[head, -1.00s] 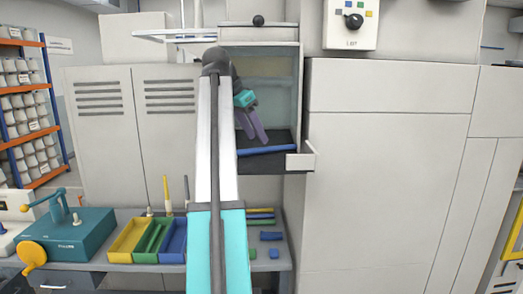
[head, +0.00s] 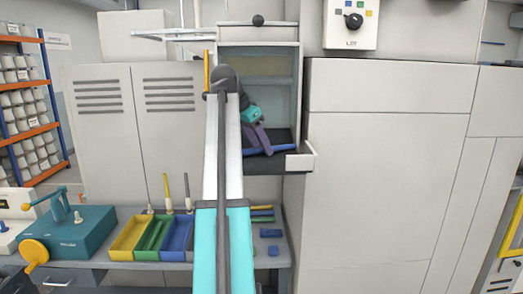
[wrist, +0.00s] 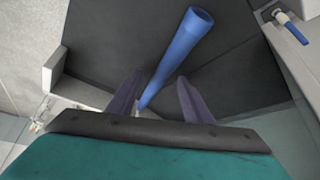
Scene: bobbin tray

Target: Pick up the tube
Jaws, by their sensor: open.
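The blue tube (head: 291,148) lies on the dark floor of an open cabinet compartment in the head view. It also shows in the wrist view (wrist: 180,50), running from its open hollow end at top centre down to between my fingers. My gripper (head: 266,151) is open at the tube's left part in the head view. In the wrist view my purple-grey fingers (wrist: 160,82) stand apart, one on each side of the tube's near end. I cannot tell whether they touch it or how high above it they are.
The compartment (head: 294,75) has side walls and a pale front ledge (head: 301,160) at the right. Below, a bench holds yellow, green and blue bins (head: 128,238) and a teal machine (head: 68,238). A yellow rod (head: 206,70) stands left of my arm.

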